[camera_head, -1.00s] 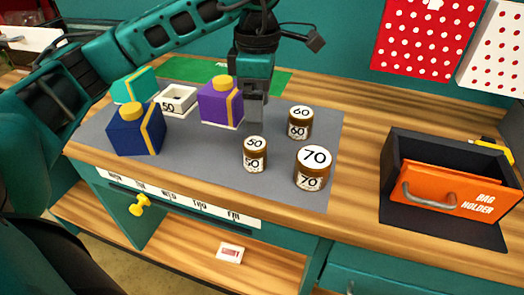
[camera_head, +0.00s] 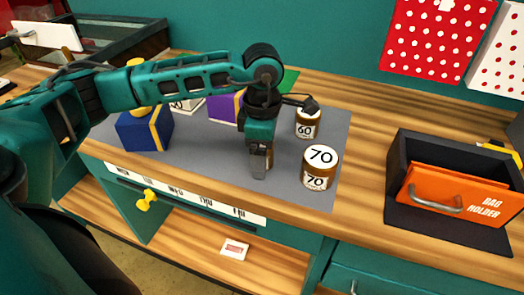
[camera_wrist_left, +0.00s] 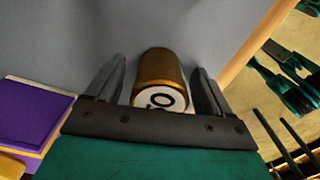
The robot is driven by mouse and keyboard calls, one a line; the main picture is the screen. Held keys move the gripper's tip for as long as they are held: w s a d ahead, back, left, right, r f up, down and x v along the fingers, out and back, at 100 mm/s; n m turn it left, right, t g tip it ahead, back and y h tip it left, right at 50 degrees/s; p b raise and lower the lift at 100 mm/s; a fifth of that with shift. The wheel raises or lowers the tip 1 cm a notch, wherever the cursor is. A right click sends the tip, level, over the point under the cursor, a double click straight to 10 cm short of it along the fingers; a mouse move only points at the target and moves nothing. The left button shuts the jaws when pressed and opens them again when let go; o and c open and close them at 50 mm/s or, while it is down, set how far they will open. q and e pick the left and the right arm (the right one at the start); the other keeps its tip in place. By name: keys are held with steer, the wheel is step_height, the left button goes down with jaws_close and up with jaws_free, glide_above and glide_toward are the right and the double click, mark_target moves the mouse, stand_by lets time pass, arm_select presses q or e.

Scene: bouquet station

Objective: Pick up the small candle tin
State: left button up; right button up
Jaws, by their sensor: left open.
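The small candle tin, brown with a white top marked 50, stands between the two spread fingers of my left gripper (camera_wrist_left: 160,78) in the left wrist view (camera_wrist_left: 161,68). Grey mat shows between the tin and each finger. In the head view my left gripper (camera_head: 259,170) points down at the tin's place and hides nearly all of it. A medium tin marked 60 (camera_head: 307,124) stands behind and right of the gripper. A larger tin marked 70 (camera_head: 319,167) stands to its right.
A dark blue box (camera_head: 143,131) and a purple box (camera_head: 224,107) stand on the grey mat (camera_head: 205,150) to the left. A black tray holds an orange bag holder (camera_head: 452,195) at the right. Bare wood lies between mat and tray.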

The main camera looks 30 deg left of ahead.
arm_select(q)
steer(key=shift+c, duration=0.4)
steer(key=c, duration=1)
steer(key=shift+c, duration=0.6)
steer(key=shift+r, duration=0.15)
